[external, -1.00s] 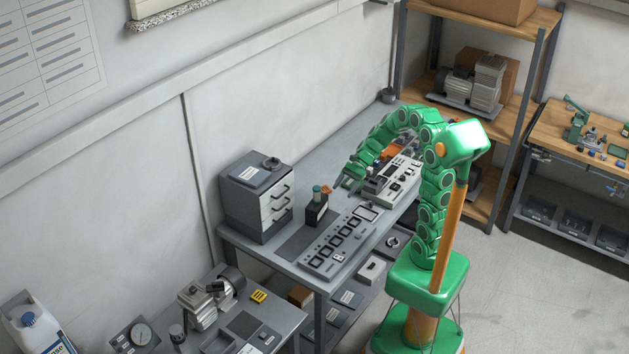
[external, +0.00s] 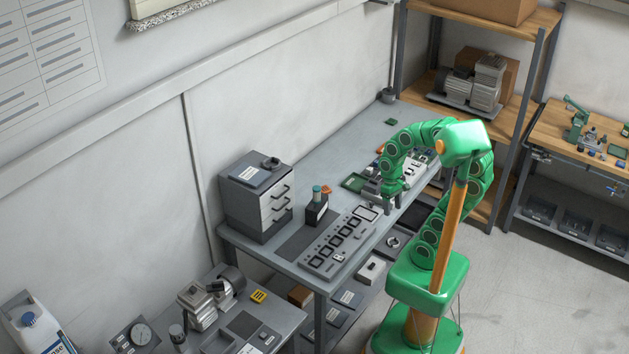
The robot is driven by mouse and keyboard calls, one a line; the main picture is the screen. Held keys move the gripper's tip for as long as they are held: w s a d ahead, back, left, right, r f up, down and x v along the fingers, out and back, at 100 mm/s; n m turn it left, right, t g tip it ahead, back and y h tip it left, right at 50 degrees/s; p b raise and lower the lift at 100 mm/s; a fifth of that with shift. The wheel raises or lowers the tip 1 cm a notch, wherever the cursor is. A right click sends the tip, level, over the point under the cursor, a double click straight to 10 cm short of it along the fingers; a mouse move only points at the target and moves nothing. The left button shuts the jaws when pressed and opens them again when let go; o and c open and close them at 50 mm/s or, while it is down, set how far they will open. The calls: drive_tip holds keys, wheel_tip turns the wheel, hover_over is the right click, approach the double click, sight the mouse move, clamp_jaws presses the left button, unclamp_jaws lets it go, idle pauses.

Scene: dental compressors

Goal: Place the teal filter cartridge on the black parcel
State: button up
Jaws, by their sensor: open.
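A small teal-topped cylinder (external: 317,190), which looks like the teal filter cartridge, stands upright at the top of a small black box (external: 316,213), which looks like the black parcel. The box stands on the grey bench, right of the drawer unit. An orange piece (external: 327,190) shows close beside the cylinder; whether they touch is too small to tell. My gripper (external: 393,205) is open, fingers pointing down, over the right edge of the bench near the grey device. It is well to the right of the box and apart from it. I see nothing between its fingers.
The grey drawer unit (external: 257,198) stands left of the box. A long panel with square windows (external: 339,243) lies in front. A green tray (external: 354,182) and the grey device with boards (external: 419,168) lie farther back. The bench's back strip (external: 345,150) is mostly clear.

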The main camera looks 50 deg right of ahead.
drive_tip(key=shift+s+d+r+n+t+h, duration=0.15)
drive_tip(key=shift+s+d+r+n+h, duration=0.2)
drive_tip(key=shift+s+d+n, duration=0.3)
drive_tip(key=shift+s+d+r+n+t+h, duration=0.2)
drive_tip(key=shift+s+d+n+h, duration=0.2)
drive_tip(key=shift+d, duration=0.35)
